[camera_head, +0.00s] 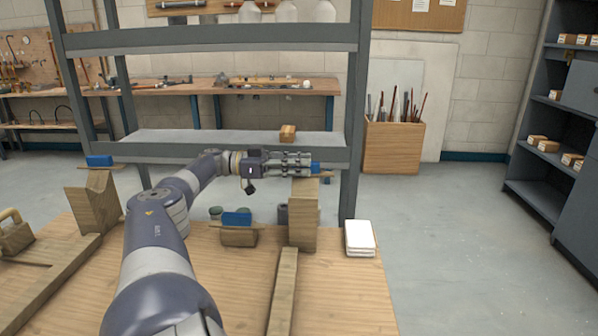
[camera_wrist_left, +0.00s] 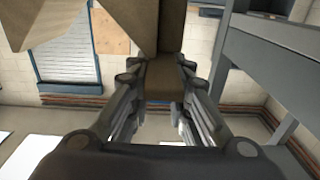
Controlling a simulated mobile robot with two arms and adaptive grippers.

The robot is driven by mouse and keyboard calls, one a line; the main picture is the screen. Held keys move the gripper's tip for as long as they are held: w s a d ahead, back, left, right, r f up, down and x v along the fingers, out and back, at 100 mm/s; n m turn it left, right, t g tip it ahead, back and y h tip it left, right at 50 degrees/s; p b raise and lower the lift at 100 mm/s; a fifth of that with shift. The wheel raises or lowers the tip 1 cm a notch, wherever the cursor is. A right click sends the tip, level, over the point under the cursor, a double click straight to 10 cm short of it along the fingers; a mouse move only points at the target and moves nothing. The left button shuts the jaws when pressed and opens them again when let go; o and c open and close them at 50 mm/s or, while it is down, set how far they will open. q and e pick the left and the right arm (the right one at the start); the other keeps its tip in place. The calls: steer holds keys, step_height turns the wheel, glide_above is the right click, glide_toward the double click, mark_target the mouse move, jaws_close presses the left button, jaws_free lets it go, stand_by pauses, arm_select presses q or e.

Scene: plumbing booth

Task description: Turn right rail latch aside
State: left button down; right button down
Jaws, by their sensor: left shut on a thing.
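The right rail (camera_head: 284,290) is a wooden bar that ends in an upright wooden post (camera_head: 303,222). The right rail latch (camera_head: 316,168), a thin brown strip with a blue part, is at the top of this post, partly hidden by my fingers. My left gripper (camera_head: 306,163) reaches in from the left and is shut on the latch at the post top. In the left wrist view, a brown wooden piece (camera_wrist_left: 160,82) lies between the fingers of the left gripper (camera_wrist_left: 158,74); the blue part barely shows there. My right gripper is in neither view.
A left wooden post (camera_head: 95,208) carries a similar blue-ended latch (camera_head: 99,161). A small wooden block with a blue top (camera_head: 238,236) stands between the rails. A white stack (camera_head: 360,238) lies right of the post. A grey shelf frame (camera_head: 352,120) rises behind.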

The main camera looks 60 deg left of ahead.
arm_select(q)
steer(key=shift+r, duration=0.1)
stand_by(0.3)
steer(key=c, duration=1.5)
jaws_free()
steer(key=shift+w, duration=0.15)
steer(key=shift+r, duration=0.4)
step_height(320, 180, up, 9)
steer(key=shift+r, duration=0.1)
